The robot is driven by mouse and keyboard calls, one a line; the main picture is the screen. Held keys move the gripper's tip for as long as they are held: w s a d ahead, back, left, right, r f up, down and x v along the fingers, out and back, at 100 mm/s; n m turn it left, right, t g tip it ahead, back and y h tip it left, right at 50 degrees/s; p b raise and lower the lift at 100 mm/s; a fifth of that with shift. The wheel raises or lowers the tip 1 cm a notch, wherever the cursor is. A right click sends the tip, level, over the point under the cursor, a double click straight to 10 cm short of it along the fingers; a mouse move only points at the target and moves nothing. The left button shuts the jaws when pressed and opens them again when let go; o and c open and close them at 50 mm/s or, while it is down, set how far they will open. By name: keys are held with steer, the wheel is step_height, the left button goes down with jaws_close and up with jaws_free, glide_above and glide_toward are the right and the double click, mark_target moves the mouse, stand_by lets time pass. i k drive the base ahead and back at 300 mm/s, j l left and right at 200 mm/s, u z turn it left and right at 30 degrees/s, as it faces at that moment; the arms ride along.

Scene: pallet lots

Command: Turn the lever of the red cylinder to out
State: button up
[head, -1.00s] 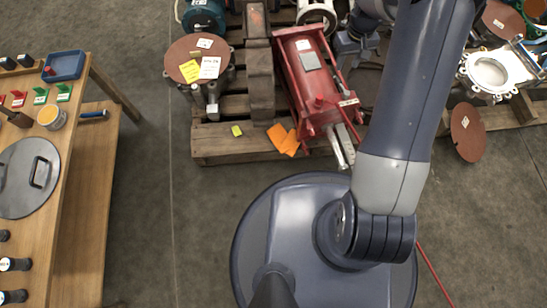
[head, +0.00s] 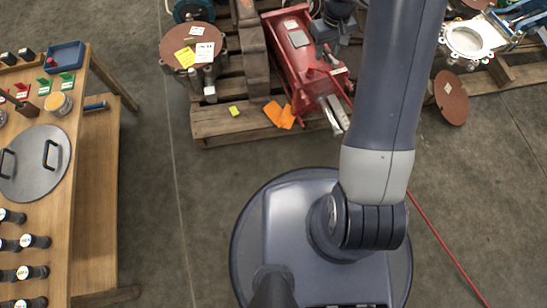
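The red cylinder (head: 289,62) lies on a wooden pallet at the top centre, with its near end toward me. It has a grey plate on top, a pale tag on its right side and silver bars (head: 334,113) at its near end. I cannot make out which part is the lever, or its setting. My arm rises from the base and passes in front of the area right of the cylinder. A dark end part of my arm, perhaps my gripper (head: 331,32), shows beside the cylinder's far right side. Its fingers cannot be made out.
The pallet (head: 215,130) also bears a brown-topped flange part (head: 190,50) and orange gloves (head: 279,114). A white ring-shaped casting (head: 468,40) and a brown disc (head: 451,98) are at right. A wooden bench (head: 62,240) stands at left. A red line (head: 445,248) crosses otherwise clear floor.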

mark_target(330, 57)
steer(key=k+j, duration=0.2)
steer(key=k, duration=0.2)
steer(key=k+j+u, duration=0.1)
steer(key=k, duration=0.25)
steer(key=k+j, duration=0.25)
steer(key=k, duration=0.15)
steer(key=i+l+u, duration=0.1)
steer(key=i+l, duration=0.4)
steer(key=i, duration=0.2)
steer(key=i+l+u, duration=0.15)
steer(key=i+l, duration=0.4)
steer(key=i, duration=0.15)
